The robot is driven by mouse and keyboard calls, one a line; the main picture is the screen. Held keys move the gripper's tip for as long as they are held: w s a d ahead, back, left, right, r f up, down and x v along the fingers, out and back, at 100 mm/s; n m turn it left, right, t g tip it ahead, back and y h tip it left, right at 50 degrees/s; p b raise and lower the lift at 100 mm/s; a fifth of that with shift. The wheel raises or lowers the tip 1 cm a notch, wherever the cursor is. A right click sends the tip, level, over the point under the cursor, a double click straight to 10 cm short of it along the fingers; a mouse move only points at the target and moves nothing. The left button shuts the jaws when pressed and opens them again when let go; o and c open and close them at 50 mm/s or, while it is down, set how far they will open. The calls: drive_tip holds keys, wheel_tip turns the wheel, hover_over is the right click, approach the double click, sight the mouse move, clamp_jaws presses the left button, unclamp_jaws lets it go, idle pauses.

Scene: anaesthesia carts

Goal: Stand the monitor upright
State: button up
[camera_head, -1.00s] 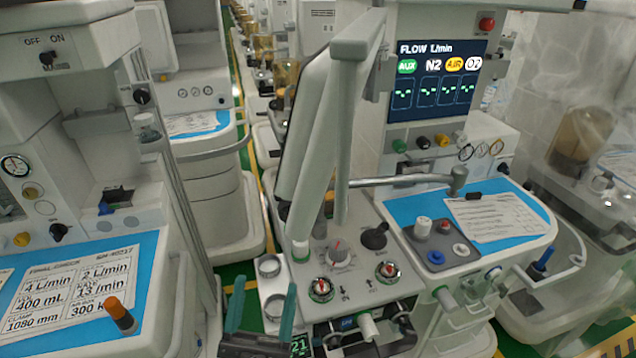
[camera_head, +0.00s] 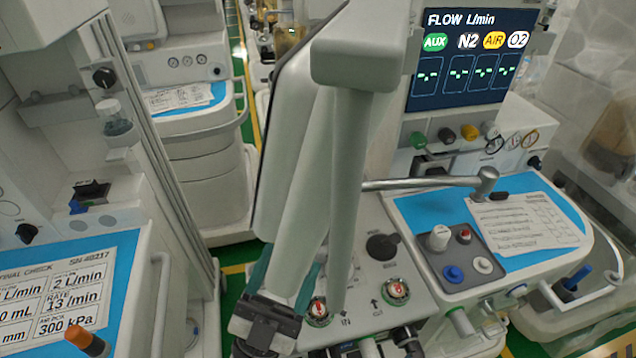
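The monitor (camera_head: 300,165) is in the middle of the head camera view, seen from its edge and back. It is a pale grey, thick-framed panel with a thin dark edge, leaning with its top to the right. A metal support arm (camera_head: 425,183) reaches toward it from the right. My gripper (camera_head: 283,280) is at the lower end of the monitor's frame. Its teal fingertips show on either side of the pale frame, which partly hides them. I cannot tell whether they press on it. The screen face is hidden.
A cart with knobs and gauges (camera_head: 397,290) stands just behind the monitor. A flow display (camera_head: 460,60) is at the upper right, above a blue worktop (camera_head: 420,215) with a paper sheet. Another cart with a tall post (camera_head: 165,180) stands close on the left.

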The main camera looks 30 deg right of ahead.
drive_tip(key=p+x, duration=0.3)
drive_tip(key=x, duration=0.7)
drive_tip(key=shift+d+r, duration=0.2)
drive_tip(key=shift+r, duration=0.1)
clamp_jaws()
